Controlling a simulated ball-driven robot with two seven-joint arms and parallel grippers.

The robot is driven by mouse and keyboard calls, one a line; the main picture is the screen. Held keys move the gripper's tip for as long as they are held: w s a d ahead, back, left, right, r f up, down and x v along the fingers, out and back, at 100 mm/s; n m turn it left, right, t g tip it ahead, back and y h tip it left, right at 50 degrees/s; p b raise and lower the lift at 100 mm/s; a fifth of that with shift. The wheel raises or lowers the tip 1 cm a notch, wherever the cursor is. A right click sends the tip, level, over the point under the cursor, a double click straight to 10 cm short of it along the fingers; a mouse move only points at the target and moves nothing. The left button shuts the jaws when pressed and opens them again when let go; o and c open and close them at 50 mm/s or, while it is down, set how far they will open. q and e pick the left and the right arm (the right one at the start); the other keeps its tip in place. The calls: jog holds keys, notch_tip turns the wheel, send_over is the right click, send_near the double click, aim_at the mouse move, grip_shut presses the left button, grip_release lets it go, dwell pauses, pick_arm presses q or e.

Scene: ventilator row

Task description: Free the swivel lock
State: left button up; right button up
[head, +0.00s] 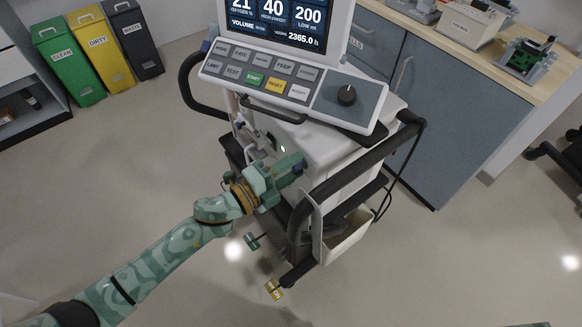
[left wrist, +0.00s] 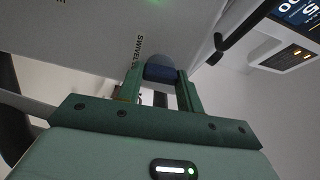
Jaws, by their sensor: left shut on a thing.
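The ventilator (head: 325,140) stands on a wheeled cart with a screen and a keypad on top. My left gripper (head: 286,172) reaches its lower front from the left. In the left wrist view, the two green fingers of this gripper (left wrist: 160,92) are shut on a dark blue rounded knob (left wrist: 160,68). A label starting "SWIVEL" (left wrist: 137,55) is on the pale housing beside the knob. The knob is mostly hidden by the gripper in the head view.
A black cart handle (head: 350,175) runs just right of my left gripper. A cabinet (head: 440,130) stands behind right; bins (head: 68,60) stand far left. Floor at left is clear.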

pick_arm(q)
jog(key=shift+f+m, duration=0.1)
jog(key=shift+m, duration=0.5)
jog(key=o, duration=1)
jog(key=v, duration=1.6)
jog(key=shift+s+a+p, duration=0.1)
jog(key=shift+s+p, duration=0.05)
jog(key=shift+p, duration=0.15)
